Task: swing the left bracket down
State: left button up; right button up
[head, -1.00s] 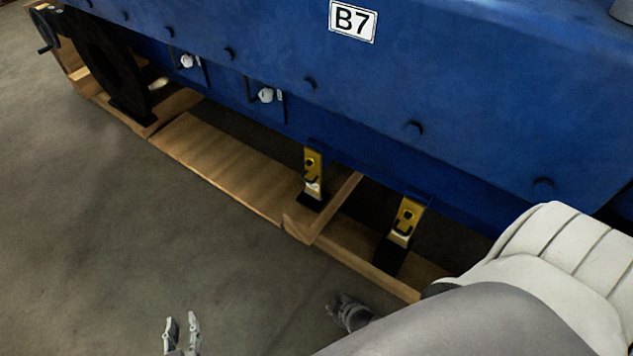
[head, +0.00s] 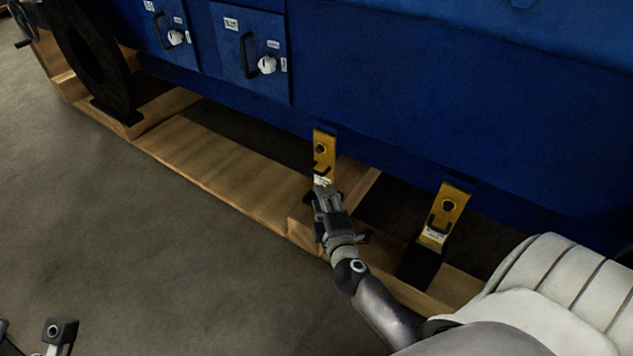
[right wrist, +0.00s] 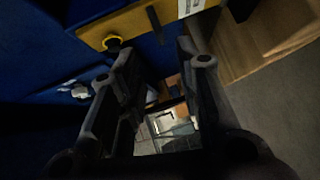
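The left bracket (head: 324,152) is a yellow plate with a dark round knob, a dark hook-like handle and a white label. It stands upright against the lower edge of the blue engine housing. My right gripper (head: 322,196) is at its lower end and covers part of it. In the right wrist view the bracket (right wrist: 140,17) crosses the top, beyond the gripper's two fingers (right wrist: 163,72), which stand apart with nothing between them. Contact cannot be told. A similar yellow bracket (head: 449,208) stands to the right. Parts of my left gripper (head: 58,331) show at the lower left, cut off.
Wooden skid beams (head: 225,165) run beneath the blue housing (head: 420,110), close to my right gripper. Two blue panels with dark handles and white knobs are above left, one panel (head: 228,50) nearer. The grey floor (head: 150,240) at left is clear.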

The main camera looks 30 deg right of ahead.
jog(key=b+x, duration=0.1)
jog(key=x, duration=0.9)
jog(key=shift+w+b, duration=0.15)
jog(key=shift+b, duration=0.2)
grip_shut()
